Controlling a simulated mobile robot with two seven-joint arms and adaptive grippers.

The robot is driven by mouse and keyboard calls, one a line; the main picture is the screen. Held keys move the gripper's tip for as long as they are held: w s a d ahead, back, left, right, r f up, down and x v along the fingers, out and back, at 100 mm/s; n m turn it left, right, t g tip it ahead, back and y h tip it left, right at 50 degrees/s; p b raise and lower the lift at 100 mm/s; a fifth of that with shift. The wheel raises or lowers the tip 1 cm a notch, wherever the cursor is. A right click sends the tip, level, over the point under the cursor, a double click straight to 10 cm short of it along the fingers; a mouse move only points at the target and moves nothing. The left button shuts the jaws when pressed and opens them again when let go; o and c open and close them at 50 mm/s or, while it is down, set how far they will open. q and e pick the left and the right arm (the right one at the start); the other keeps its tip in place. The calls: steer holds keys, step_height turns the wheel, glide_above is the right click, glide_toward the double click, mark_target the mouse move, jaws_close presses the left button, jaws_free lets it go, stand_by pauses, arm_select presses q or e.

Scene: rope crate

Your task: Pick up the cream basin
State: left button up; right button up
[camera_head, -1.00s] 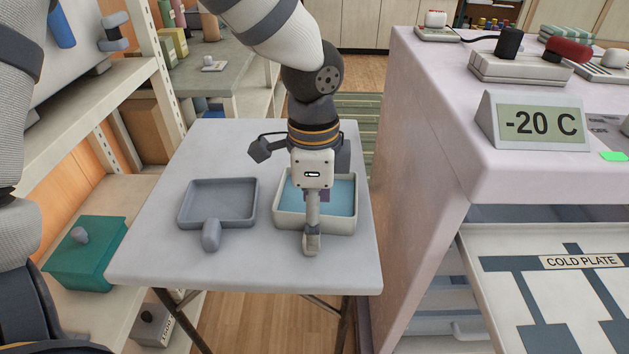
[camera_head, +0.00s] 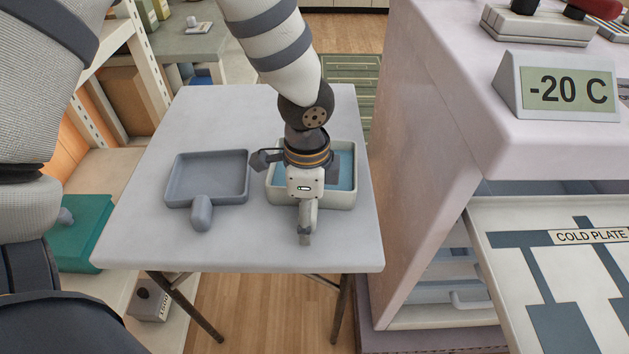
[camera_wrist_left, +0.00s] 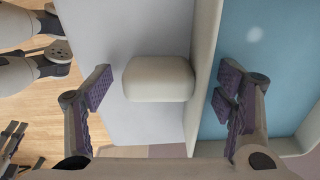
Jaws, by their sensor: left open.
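The cream basin (camera_head: 345,195) stands on the right half of the small table, with a blue inside. Its stubby cream handle (camera_wrist_left: 158,80) juts from the front wall and shows in the left wrist view. My left gripper (camera_head: 305,208) points down over the basin's front wall. In the left wrist view its jaws (camera_wrist_left: 163,92) are spread wide and empty. One finger is over the blue inside and the other is beyond the handle's outer end, with handle and wall between them. In the head view the gripper hides most of the handle.
A grey basin (camera_head: 207,178) with a front handle stands to the left on the table (camera_head: 140,240). A pale cabinet with a -20 C display (camera_head: 568,91) and an open cold plate drawer (camera_head: 590,237) is close on the right. Shelves with a teal box (camera_head: 85,230) are left.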

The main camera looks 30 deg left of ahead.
arm_select(q)
steer(key=shift+r, duration=0.1)
steer(key=c, duration=1.5)
steer(key=shift+r, duration=0.2)
step_height(320, 180, up, 3)
steer(key=shift+w+f, duration=0.15)
steer(key=shift+f, duration=0.05)
steer(key=r, duration=0.1)
steer(key=s+d+r+p, duration=0.1)
steer(key=r, duration=0.1)
steer(key=s+d+r, duration=0.1)
steer(key=shift+r, duration=0.2)
steer(key=s+d+r, duration=0.5)
steer(key=s+d, duration=0.2)
steer(key=d, duration=0.1)
steer(key=shift+s+d+r, duration=0.25)
steer(key=shift+r, duration=0.1)
arm_select(e)
steer(key=shift+w+r+t, duration=0.4)
steer(key=shift+w+r, duration=0.45)
steer(key=shift+w, duration=0.1)
